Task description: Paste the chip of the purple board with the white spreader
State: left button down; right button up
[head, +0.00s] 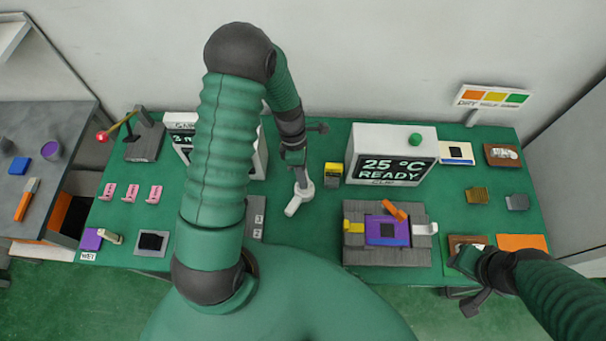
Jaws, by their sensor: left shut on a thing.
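The purple board (373,238) lies in a grey fixture (415,256) right of the middle, with a dark square chip (388,230) on it. A yellow piece flanks the board on the left, a white one on the right, and an orange lever (395,210) leans at its back edge. My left gripper (298,174) is shut on the white spreader (296,202), which points down over the green table, left of the fixture and apart from it. My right gripper (465,283) is at the lower right, fingers apart, beside a small board at the table's front edge.
A box display reading 25 °C READY (397,158) stands behind the fixture. A yellow-and-black block (332,174) stands between it and the spreader. A second display is partly hidden by my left arm. Pink pieces and a red-knobbed lever (102,136) are at the left.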

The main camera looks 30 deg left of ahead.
dwell(0.4)
pick_arm(q)
notch_tip(320, 180, up, 7)
jog(key=p, duration=0.7)
dwell(0.4)
